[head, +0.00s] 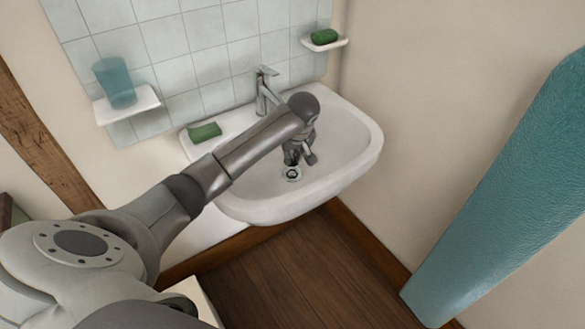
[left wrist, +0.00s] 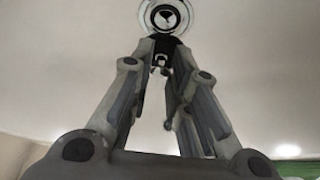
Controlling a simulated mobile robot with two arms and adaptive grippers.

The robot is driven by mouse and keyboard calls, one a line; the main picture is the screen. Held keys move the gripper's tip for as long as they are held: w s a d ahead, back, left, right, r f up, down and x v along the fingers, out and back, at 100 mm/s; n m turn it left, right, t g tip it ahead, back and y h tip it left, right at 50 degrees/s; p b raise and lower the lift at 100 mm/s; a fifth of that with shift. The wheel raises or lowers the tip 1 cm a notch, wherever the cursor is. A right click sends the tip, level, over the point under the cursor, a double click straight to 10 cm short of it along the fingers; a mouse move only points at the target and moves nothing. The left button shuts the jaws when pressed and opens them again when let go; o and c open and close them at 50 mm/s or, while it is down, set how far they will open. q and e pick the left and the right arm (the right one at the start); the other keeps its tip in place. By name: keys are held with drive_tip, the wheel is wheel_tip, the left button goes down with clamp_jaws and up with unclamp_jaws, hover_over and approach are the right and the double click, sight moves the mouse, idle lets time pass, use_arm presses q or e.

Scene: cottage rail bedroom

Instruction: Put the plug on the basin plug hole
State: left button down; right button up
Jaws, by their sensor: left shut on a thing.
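The white basin (head: 345,150) is on the tiled wall, with a chrome tap (head: 264,90) at its back. The round metal plug hole (head: 291,174) is in the basin floor; it also shows at the top of the left wrist view (left wrist: 167,14). My left gripper (head: 294,160) is inside the basin, pointing down just above the plug hole. Its fingers are shut on a small dark thing, which looks like the plug (left wrist: 161,48), beside the hole's near edge in the left wrist view. The fingers hide much of it. I cannot tell whether it touches the basin. My right gripper is out of view.
A green soap bar (head: 204,132) lies on the basin's left rim. A small shelf (head: 127,105) holds a blue-green cup (head: 116,83). Another green soap (head: 324,36) sits on a shelf at right. A teal panel (head: 510,190) stands at right.

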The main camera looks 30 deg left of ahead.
sight(294, 163)
use_arm(q)
drive_tip(key=shift+f, duration=2.7)
drive_tip(key=shift+f, duration=0.2)
drive_tip(key=c, duration=1.4)
unclamp_jaws()
drive_tip(key=v, duration=1.2)
drive_tip(key=shift+s+r, duration=0.1)
drive_tip(key=shift+r, duration=0.15)
